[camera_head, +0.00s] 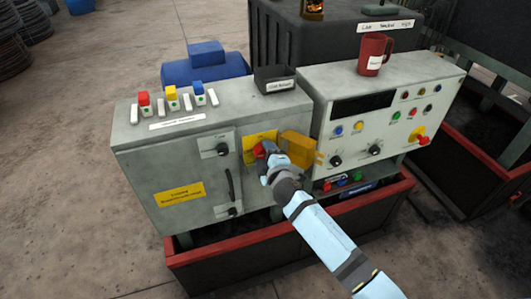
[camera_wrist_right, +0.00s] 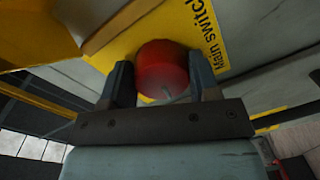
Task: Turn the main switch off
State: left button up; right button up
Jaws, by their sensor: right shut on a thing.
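The main switch is a red knob on a yellow plate on the front of the left grey cabinet. The red knob (camera_head: 259,150) shows just beyond my right gripper (camera_head: 264,157) in the head view. In the right wrist view the red knob (camera_wrist_right: 162,70) sits between the two fingers of my right gripper (camera_wrist_right: 160,82), which is shut on it. The yellow plate (camera_wrist_right: 215,40) reads "Main switch". The knob's exact turn position cannot be told. My left gripper is not in view.
An orange-yellow flap (camera_head: 299,148) stands out just right of the switch. The left cabinet (camera_head: 150,165) has a door handle and small knobs. A right control panel (camera_head: 400,110) carries a red mug (camera_head: 374,54). A red-rimmed trough (camera_head: 230,245) runs below.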

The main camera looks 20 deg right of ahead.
jog(key=shift+n, duration=1)
jog(key=o, duration=0.9)
jog(key=shift+s, duration=0.15)
jog(key=s, duration=0.9)
jog(key=s+r, duration=0.1)
jog(key=s, duration=0.3)
jog(key=shift+s+d+b, duration=0.2)
jog(key=shift+s+b, duration=0.05)
jog(key=shift+b, duration=0.05)
